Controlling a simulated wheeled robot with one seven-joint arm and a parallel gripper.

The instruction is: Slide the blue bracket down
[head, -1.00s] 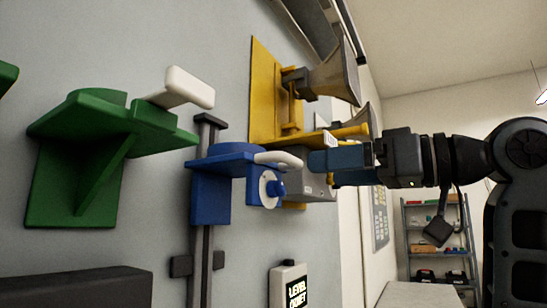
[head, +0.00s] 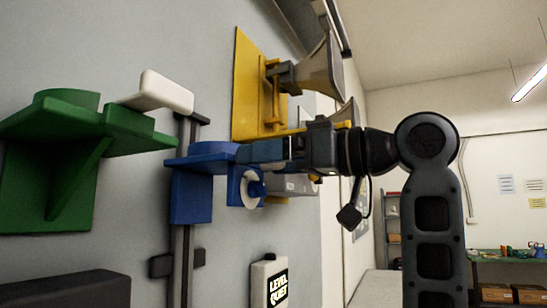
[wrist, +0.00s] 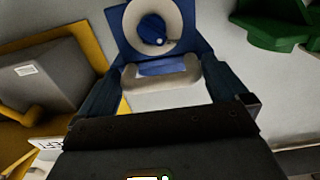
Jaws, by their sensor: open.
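The blue bracket (head: 192,200) sits on a dark vertical rail (head: 183,240) on the wall, near the rail's upper end. It has a flat top and a white round dial with a blue knob (head: 247,187). My gripper (head: 243,152) is at the bracket's right side in the head view and hides its white handle there. In the wrist view the blue bracket (wrist: 188,22) is straight ahead, and its white handle (wrist: 160,82) lies between the fingertips of my open gripper (wrist: 160,88). I cannot tell whether a finger touches the handle.
A dark stop (head: 177,263) sits low on the rail. A green bracket (head: 75,150) with a white handle (head: 160,92) is at left. A yellow bracket (head: 262,85) with a horn and a grey box (head: 290,187) are close behind my gripper.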

